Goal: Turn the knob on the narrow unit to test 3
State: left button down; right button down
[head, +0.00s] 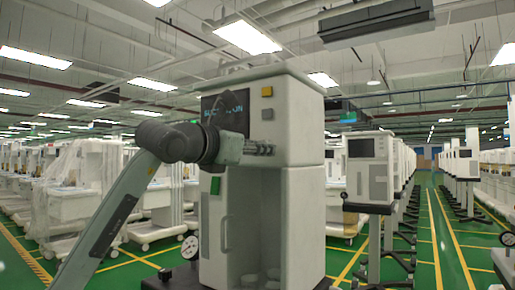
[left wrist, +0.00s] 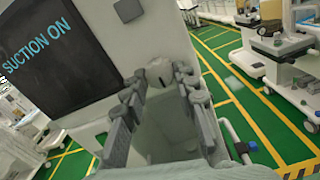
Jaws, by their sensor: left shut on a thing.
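The narrow unit (head: 304,125) is a tall pale cabinet in the middle of the head view. Its dark screen is partly covered by my left arm; in the left wrist view the screen (left wrist: 52,45) reads "SUCTION ON". My left gripper (head: 268,150) lies against the front of the unit, below the yellow and grey buttons. In the left wrist view its fingers (left wrist: 158,82) are closed around a pale knob (left wrist: 159,72) with a small dark mark. The knob's scale and any test 3 label are not readable. My right gripper is not in view.
The yellow button (head: 267,91) and grey button (head: 267,114) sit just above my left gripper. Another unit on a stand (head: 368,165) is to the right, beside a clear green aisle.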

pick_arm(q)
jog(key=shift+r+m+b, duration=0.15)
jog(key=shift+m+b, duration=2.3)
jog(key=shift+m, duration=9.55)
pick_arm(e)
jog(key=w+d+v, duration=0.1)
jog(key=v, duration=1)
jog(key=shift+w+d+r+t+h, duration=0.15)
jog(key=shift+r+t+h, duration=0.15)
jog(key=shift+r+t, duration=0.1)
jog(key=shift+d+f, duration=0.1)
pick_arm(q)
jog(key=c, duration=1.2)
grip_release()
